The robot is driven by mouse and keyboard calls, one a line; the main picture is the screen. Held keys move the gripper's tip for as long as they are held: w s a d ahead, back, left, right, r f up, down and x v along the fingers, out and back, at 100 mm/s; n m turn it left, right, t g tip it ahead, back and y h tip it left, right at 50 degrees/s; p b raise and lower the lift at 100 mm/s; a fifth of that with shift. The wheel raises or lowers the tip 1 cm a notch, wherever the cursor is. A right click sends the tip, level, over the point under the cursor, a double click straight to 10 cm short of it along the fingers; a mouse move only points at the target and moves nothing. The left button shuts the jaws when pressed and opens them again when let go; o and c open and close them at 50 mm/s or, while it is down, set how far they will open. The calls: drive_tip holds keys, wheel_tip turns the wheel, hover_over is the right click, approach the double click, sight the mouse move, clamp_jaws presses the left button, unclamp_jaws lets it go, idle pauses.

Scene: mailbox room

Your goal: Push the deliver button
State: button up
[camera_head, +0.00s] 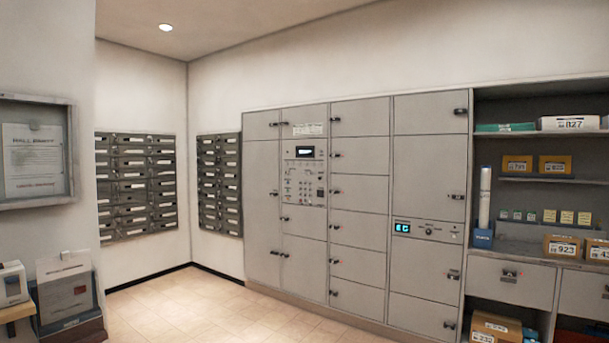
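A grey parcel locker bank (360,190) stands along the back wall. A control panel (304,176) with a dark display and rows of small buttons is set in its second column. A second, narrow panel (428,230) in the fourth column has a lit blue display (402,228), a dark round knob or button (429,232) and small markings. The labels are too small to read, so I cannot tell which part is the deliver button. My gripper is not in view.
Shelves with parcels (557,165) and drawers (510,281) stand at the right. Grey mailboxes (136,185) hang on the left and corner walls. The tiled floor (200,310) before the lockers is clear.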

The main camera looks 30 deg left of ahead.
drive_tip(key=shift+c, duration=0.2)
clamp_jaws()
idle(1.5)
